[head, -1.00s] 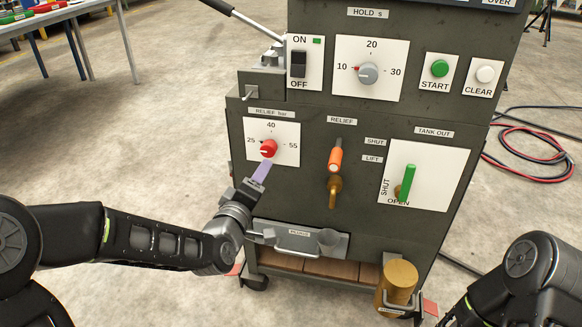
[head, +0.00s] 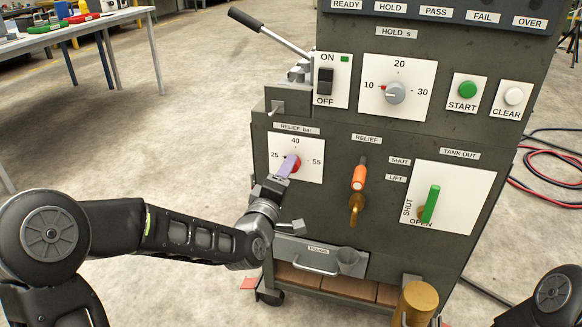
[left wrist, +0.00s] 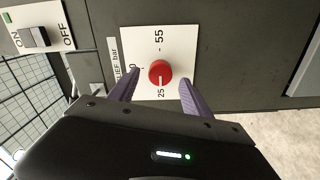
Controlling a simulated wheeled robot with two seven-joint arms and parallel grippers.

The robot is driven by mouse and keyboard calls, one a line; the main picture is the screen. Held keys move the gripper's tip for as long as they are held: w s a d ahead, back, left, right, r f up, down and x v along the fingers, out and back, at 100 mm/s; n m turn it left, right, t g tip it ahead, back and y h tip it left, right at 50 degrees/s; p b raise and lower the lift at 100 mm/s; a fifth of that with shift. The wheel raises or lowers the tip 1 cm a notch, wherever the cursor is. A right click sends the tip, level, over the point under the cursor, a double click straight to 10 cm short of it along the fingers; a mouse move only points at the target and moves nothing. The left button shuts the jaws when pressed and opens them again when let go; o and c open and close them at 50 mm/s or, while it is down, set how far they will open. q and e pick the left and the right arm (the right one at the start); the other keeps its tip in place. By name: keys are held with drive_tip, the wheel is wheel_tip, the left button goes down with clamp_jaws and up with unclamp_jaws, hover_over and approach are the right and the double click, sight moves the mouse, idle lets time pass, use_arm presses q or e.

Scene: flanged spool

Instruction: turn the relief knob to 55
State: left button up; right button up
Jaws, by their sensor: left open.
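The red relief knob (head: 297,166) sits on a white dial plate (head: 312,174) marked 25, 40 and 55, low on the left of the grey cabinet front. In the left wrist view the knob (left wrist: 160,72) has a white mark on the side toward 25. My left gripper (head: 289,163) is at the dial, its purple fingers partly covering the knob in the head view. In the left wrist view the open gripper (left wrist: 160,78) has one finger on each side of the knob, with gaps showing. My right gripper is out of view.
An orange relief lever (head: 359,178) and a green tank lever (head: 431,204) are right of the dial. A small handle (head: 277,107) juts out above it. A drawer with a handle (head: 316,268) is below. Open floor lies left of the cabinet.

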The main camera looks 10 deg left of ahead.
use_arm(q)
drive_tip(key=w, duration=0.4)
drive_tip(key=shift+w+d, duration=0.1)
drive_tip(key=shift+d, duration=0.05)
drive_tip(key=shift+c, duration=0.6)
clamp_jaws()
